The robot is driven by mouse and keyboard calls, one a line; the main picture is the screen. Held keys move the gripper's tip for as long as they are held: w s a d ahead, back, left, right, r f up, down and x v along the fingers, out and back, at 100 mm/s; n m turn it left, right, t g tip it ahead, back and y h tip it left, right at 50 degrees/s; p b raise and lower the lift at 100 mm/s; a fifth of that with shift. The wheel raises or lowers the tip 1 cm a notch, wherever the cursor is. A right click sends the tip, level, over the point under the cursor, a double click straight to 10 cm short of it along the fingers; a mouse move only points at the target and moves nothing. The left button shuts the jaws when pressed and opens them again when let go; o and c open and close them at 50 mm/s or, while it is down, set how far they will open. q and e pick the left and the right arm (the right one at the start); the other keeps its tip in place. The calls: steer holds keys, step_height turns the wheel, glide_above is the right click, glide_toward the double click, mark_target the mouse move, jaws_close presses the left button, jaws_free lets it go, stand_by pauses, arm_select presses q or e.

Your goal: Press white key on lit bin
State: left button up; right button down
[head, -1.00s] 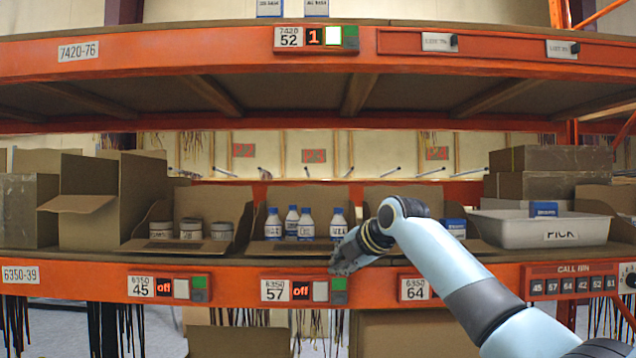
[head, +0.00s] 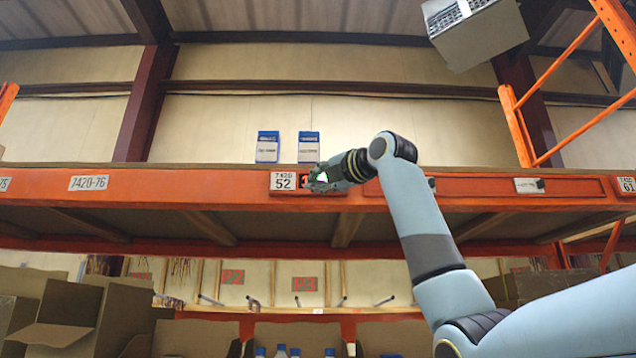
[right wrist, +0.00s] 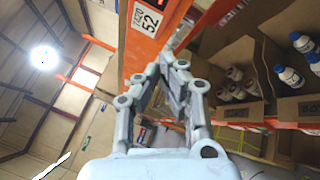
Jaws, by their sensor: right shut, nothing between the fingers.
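The bin module labelled 7420 52 (head: 283,181) is on the upper orange beam, and part of a red digit shows beside its label. My right gripper (head: 320,179) is in front of the module's right part and hides most of its keys. A bright white and green patch shows through the gripper. In the right wrist view the label 52 (right wrist: 148,20) is just beyond my right gripper (right wrist: 174,60), whose fingers are shut and empty. I cannot tell whether the fingertips touch a key. My left gripper is not in view.
Two blue and white packs (head: 267,147) stand on the upper shelf above the module. Below, an open carton (head: 68,318) and bottle tops (head: 281,351) show on the lower shelf. A grey box-shaped fixture (head: 478,36) hangs at the upper right.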

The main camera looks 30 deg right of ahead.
mark_target(322, 176)
steer(key=shift+t, duration=0.4)
steer(key=r, duration=0.1)
steer(key=s+r, duration=0.1)
steer(key=r, duration=0.1)
steer(key=s+r, duration=0.1)
steer(key=shift+d+r, duration=0.25)
steer(key=shift+w+d+p, duration=0.25)
steer(key=shift+w+d, duration=0.5)
steer(key=shift+w, duration=0.5)
steer(key=shift+w+d+p, duration=0.25)
steer(key=shift+w+d, duration=0.55)
steer(key=shift+w, duration=0.45)
steer(key=shift+w+d+p, duration=0.25)
steer(key=shift+w+d, duration=0.5)
steer(key=shift+w, duration=0.5)
steer(key=shift+w+d, duration=0.2)
steer(key=shift+w, duration=0.15)
steer(key=shift+w+d, duration=0.25)
steer(key=shift+w, duration=0.1)
steer(key=shift+s+a, duration=0.1)
steer(key=shift+s+a+b, duration=0.35)
steer(key=shift+s+b, duration=0.15)
steer(key=shift+s, duration=0.1)
